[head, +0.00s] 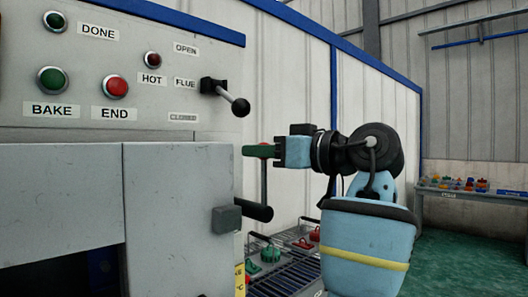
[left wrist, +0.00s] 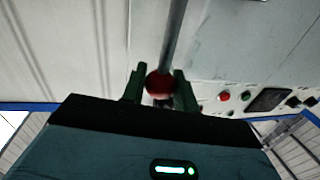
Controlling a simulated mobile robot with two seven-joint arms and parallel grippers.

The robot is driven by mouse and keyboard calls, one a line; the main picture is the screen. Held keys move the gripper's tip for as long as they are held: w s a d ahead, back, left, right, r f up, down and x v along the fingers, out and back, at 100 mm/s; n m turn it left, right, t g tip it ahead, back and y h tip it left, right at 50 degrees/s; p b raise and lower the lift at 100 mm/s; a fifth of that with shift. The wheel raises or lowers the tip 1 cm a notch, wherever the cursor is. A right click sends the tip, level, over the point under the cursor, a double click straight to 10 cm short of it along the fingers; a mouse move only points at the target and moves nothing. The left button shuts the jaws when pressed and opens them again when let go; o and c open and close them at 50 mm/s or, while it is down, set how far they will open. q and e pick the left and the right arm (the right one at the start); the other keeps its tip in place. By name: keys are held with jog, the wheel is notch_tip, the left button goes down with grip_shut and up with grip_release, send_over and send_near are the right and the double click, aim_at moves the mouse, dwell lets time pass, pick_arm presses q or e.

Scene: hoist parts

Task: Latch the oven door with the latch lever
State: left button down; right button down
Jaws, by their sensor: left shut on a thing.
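The latch lever (head: 263,182) is a thin grey rod standing about upright at the right edge of the oven. Its foot is at a dark cylinder (head: 256,212). Its red ball knob (left wrist: 159,84) is at the top. My left gripper (head: 259,151) has its green fingers shut on that knob; the left wrist view shows one finger on each side of it. In the head view the fingers hide most of the knob. The grey oven door (head: 178,215) has a dark block (head: 227,219) at its right edge. I cannot tell whether the door is fully closed. My right gripper is not in view.
The control panel (head: 140,125) above the door carries buttons and a black flue lever (head: 239,106) that sticks out near my left gripper. A wire rack (head: 290,262) with red and green parts stands below. A bench (head: 470,195) stands far right, beyond clear green floor.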

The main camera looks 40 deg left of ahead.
aim_at(231, 157)
pick_arm(q)
jog(key=shift+s+n, duration=0.5)
jog(key=shift+s, duration=0.05)
jog(key=s+n, duration=0.1)
jog(key=s+f+n, duration=0.1)
jog(key=s+n, duration=0.1)
jog(key=shift+a+h, duration=0.15)
jog(key=shift+h, duration=0.15)
jog(key=c, duration=1.1)
grip_release()
jog(key=shift+r, duration=0.1)
jog(key=w+d, duration=0.1)
jog(key=d, duration=0.6)
jog(key=shift+d+r+b, duration=0.25)
jog(key=shift+d+b, duration=0.05)
jog(key=shift+d, duration=0.1)
